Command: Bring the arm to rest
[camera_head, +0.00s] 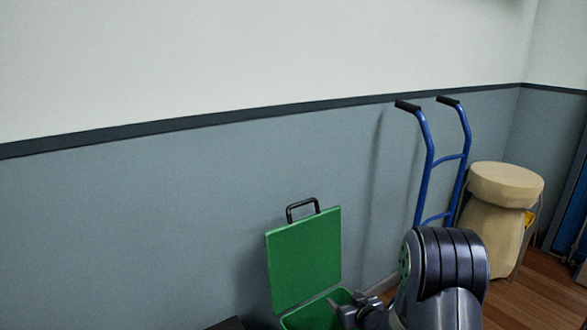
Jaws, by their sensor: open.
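My arm (445,265) is bent at the lower right of the head view, with a large dark ribbed joint in front. My gripper (343,309) shows small and partly cut off at the bottom edge, left of that joint. It points left, in front of the green box, and its jaws are open. I see nothing held between them. The lower part of the arm is out of the picture.
A green box (308,316) with its lid (304,259) raised and a black handle (302,209) stands by the grey wall. A blue hand truck (427,165) leans right of it, beside a beige covered drum (505,188). Wooden floor (540,300) shows at lower right.

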